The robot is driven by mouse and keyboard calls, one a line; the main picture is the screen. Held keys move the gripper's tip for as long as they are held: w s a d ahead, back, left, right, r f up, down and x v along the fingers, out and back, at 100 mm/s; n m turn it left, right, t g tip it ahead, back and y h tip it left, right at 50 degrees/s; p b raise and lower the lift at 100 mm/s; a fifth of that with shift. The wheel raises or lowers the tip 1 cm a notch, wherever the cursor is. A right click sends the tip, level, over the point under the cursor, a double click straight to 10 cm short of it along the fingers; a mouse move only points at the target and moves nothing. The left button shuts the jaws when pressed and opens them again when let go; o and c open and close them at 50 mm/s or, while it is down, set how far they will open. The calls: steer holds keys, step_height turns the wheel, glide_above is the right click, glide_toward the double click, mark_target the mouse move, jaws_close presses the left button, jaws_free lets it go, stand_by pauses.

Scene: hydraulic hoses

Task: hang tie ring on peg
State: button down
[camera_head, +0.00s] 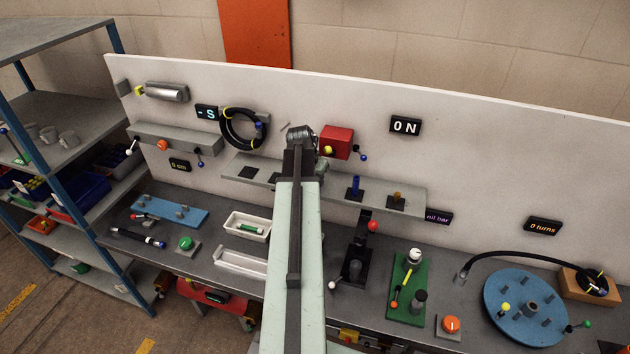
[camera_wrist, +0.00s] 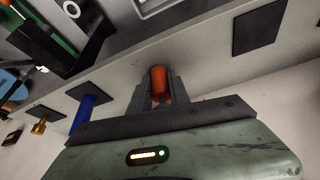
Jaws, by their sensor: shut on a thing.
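In the wrist view my gripper (camera_wrist: 160,80) is shut on an orange, round-sided piece (camera_wrist: 159,86). Only its side shows, so I cannot tell whether it is the tie ring. In the head view my arm's end is in front of the white panel, above the grey shelf (camera_head: 318,190); the fingertips and held piece are hidden there. A black hose coil (camera_head: 226,139) with yellow bands hangs on the panel, left of my arm. A blue post (camera_head: 354,186) and a brass post (camera_head: 396,201) stand on the shelf. I cannot tell which part is the peg.
A red box (camera_head: 336,143) is on the panel just right of my arm's end. Dark pads (camera_head: 248,171) lie bare at the shelf's left. White trays (camera_head: 245,225), a black stand (camera_head: 355,268) and a blue turntable (camera_head: 515,335) crowd the bench below.

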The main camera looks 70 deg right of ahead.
steer(key=shift+f, duration=0.25)
steer(key=c, duration=1.2)
jaws_free()
steer(key=shift+r, duration=0.1)
steer(key=shift+c, duration=0.2)
